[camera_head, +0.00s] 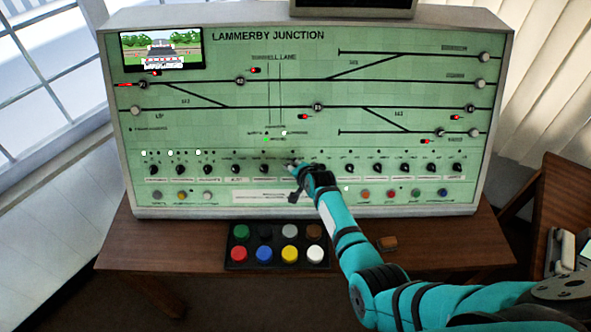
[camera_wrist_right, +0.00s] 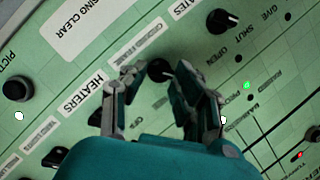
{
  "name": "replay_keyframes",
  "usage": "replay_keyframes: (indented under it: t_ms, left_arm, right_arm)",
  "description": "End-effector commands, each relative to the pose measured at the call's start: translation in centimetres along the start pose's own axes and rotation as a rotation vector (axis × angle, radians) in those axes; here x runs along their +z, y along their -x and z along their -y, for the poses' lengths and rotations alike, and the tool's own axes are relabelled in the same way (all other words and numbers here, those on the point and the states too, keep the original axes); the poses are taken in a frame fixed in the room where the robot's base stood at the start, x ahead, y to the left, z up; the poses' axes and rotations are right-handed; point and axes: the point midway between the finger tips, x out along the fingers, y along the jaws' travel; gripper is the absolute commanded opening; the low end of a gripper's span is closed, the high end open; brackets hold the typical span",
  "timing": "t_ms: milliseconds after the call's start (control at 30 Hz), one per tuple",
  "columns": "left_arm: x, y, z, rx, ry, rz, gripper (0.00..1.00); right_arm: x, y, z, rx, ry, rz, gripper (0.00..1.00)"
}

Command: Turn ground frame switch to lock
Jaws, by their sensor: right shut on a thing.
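The ground frame switch is a black rotary knob (camera_wrist_right: 158,69) on the pale green panel, in the right wrist view. A blurred label (camera_wrist_right: 140,36) lies beside it. My right gripper (camera_wrist_right: 157,75) has its fingers on both sides of the knob and is shut on it. In the head view, my right gripper (camera_head: 298,168) is at the knob row in the middle of the panel and hides this knob. Which position its pointer faces cannot be told. My left gripper is not in view.
A monitor (camera_head: 160,50) is set in the panel.

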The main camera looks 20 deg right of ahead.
Motion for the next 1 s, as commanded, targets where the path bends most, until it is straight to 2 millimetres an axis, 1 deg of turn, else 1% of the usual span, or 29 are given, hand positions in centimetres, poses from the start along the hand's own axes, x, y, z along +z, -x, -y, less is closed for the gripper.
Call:
replay_keyframes:
  t_ms: [500,533,700,1000]
  left_arm:
    - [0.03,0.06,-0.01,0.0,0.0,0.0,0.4]
    - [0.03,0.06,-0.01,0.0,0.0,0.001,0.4]
    - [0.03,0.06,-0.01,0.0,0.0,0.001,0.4]
    - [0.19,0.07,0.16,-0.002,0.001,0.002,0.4]
  right_arm:
    - [0.09,-0.02,-0.12,0.01,0.021,0.001,0.0]
    - [0.09,-0.02,-0.12,0.01,0.021,0.001,0.3]
    - [0.08,-0.02,-0.08,0.009,0.02,0.001,0.52]
    - [0.04,0.11,0.01,0.007,0.018,0.0,0.52]
